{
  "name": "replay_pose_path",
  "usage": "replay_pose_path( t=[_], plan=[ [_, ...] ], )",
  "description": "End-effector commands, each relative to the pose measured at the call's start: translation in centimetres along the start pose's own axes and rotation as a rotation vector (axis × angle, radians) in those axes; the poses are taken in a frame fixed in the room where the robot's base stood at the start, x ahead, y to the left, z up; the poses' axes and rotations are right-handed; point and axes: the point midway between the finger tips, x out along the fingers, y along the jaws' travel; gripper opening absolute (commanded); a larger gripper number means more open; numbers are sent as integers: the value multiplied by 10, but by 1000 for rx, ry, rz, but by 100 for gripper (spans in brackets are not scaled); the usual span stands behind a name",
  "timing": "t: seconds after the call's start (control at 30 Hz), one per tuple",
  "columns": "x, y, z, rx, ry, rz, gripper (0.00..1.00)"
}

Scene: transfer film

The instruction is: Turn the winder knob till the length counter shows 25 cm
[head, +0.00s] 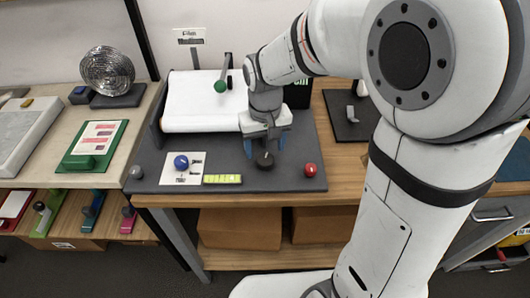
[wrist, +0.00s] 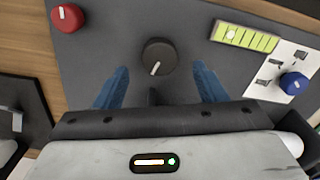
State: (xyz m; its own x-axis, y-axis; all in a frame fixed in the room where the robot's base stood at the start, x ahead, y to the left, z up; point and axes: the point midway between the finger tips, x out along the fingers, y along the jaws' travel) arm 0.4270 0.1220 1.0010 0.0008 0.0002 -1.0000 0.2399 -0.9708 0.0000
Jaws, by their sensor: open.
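The black knob (wrist: 159,57), with a white pointer line, stands on the dark grey board and also shows in the head view (head: 265,160). My gripper (head: 264,147) is open just above and behind it. In the wrist view its blue fingers (wrist: 160,84) are spread to either side, with the knob between and slightly beyond their tips; I cannot tell if they touch it. The white film roll (head: 205,100) lies at the back of the board. A dark display with green characters (head: 301,90) is mostly hidden by my arm, so its reading cannot be told.
A red knob (head: 310,170) stands right of the black one. A blue knob (head: 181,162) on a white card and a yellow-green scale strip (head: 222,179) lie to the left. A green-balled lever (head: 220,86) rises by the film. A black plate (head: 350,122) lies further right.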

Motion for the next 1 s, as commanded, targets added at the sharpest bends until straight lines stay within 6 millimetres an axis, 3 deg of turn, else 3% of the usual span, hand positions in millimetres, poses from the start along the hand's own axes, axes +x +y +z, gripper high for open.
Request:
replay_pose_path(
  t=[0.1, 0.3, 0.87, 1.0],
  plan=[
    [-21, 0, 0, 0, 4, 0, 65],
    [-39, 0, 0, 0, 1, 0, 65],
    [-41, 0, 0, -1, -1, 0, 65],
    [-50, 17, 18, 32, 33, -1, 65]
  ],
)
